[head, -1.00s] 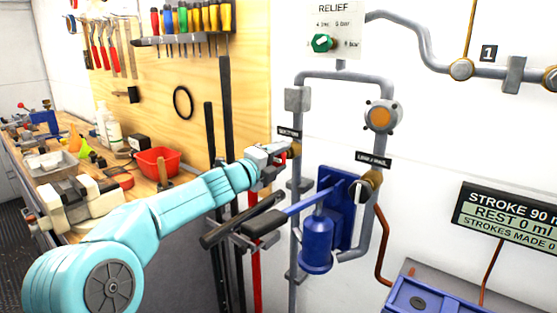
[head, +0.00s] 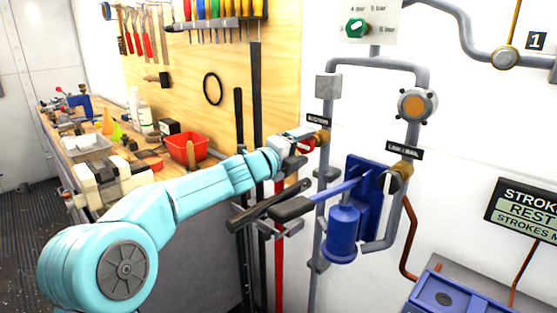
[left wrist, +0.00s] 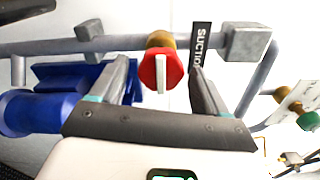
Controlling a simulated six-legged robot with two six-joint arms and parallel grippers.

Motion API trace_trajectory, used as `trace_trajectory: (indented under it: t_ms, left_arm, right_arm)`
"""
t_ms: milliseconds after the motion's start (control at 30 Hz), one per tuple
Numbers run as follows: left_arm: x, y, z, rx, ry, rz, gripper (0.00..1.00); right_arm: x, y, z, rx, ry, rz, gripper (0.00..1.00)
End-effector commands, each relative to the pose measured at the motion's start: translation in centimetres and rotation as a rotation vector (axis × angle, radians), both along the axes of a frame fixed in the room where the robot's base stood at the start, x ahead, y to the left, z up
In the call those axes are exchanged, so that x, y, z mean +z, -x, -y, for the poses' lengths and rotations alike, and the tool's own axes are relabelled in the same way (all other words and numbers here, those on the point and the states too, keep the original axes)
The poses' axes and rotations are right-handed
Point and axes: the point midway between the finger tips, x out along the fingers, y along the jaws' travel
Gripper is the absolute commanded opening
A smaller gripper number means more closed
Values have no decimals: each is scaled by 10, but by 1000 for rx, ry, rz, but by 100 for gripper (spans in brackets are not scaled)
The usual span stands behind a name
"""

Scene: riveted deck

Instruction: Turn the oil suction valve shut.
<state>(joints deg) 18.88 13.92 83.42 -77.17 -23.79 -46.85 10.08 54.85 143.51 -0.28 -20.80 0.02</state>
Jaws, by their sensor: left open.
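The suction valve's red knob (left wrist: 161,72) is in the left wrist view, with a pale bar across its face. The bar stands crosswise to the grey pipe. A brass body (left wrist: 160,40) sits behind it, beside a black SUCTION label (left wrist: 201,45). My left gripper (left wrist: 158,82) is open, one finger on each side of the knob, with visible gaps. In the head view my left gripper (head: 303,140) is at the red knob (head: 306,147) and partly hides it. My right gripper is not in view.
A blue hand pump (head: 343,225) with a long lever (head: 335,193) is below right of the valve. A second brass valve (head: 403,170) has its own label. A green relief knob (head: 357,28) is above. A workbench with a red bin (head: 187,148) is at left.

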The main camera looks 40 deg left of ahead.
Motion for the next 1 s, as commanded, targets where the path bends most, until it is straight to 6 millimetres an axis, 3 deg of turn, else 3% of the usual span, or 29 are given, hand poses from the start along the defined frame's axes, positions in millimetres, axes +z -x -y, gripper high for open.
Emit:
trace_trajectory:
  t_ms: [300,500,700,1000]
  left_arm:
    - [-1,86,-8,4,-1,1,76]
    - [0,124,-10,2,-1,0,76]
    - [-1,140,-11,-1,1,-2,76]
    - [-1,140,-10,-2,1,-1,76]
  right_arm:
    - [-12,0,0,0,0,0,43]
    - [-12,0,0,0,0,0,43]
    - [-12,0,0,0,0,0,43]
    - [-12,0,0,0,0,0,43]
